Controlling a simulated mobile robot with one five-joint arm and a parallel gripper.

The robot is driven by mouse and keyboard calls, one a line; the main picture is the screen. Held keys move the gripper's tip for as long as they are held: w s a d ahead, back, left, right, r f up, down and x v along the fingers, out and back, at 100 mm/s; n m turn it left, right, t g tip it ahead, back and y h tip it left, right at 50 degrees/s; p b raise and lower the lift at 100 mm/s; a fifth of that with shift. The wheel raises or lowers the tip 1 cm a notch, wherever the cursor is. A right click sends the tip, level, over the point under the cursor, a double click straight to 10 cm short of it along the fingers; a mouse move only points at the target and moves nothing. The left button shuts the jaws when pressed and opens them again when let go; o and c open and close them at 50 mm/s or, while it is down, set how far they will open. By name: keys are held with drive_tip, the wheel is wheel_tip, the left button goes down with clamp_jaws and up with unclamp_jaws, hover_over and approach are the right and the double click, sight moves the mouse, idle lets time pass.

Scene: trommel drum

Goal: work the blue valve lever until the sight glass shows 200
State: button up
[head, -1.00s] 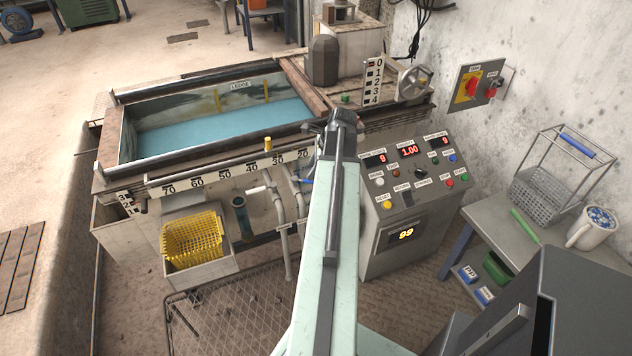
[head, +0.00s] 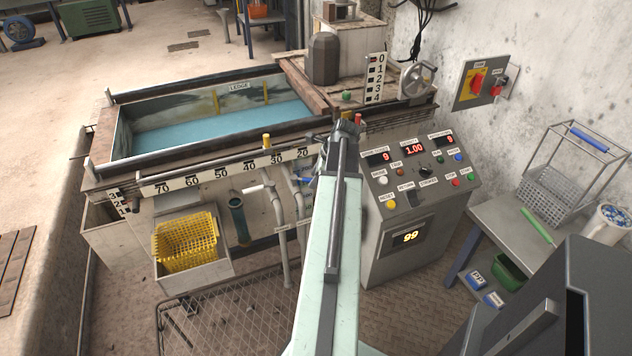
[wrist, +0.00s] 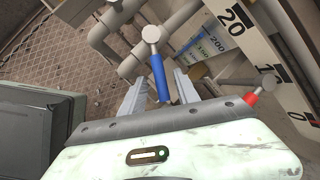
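The blue valve lever (wrist: 159,78) shows in the wrist view, hanging from a round grey knob on grey pipework. My gripper (wrist: 160,87) is open, with one pale finger on each side of the lever's lower part; I cannot tell whether either finger touches it. The sight glass scale (wrist: 209,46) stands behind, to the right, with printed marks including 150 and 200; its level is not readable. In the head view the lever's blue (head: 311,180) shows slightly left of my arm, below the tub's front edge. My fingertips are hidden there.
A red-tipped lever (wrist: 251,98) is close right of my gripper in the wrist view. The water tub (head: 88,178) and yellow basket (head: 185,242) are left. A control console (head: 385,265) stands close right of my arm, with a bench (head: 490,215) beyond. A mesh frame (head: 225,310) is low in front.

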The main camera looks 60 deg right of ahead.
drive_tip(key=shift+r, duration=0.1)
clamp_jaws()
idle(0.9)
drive_tip(key=shift+s, duration=0.1)
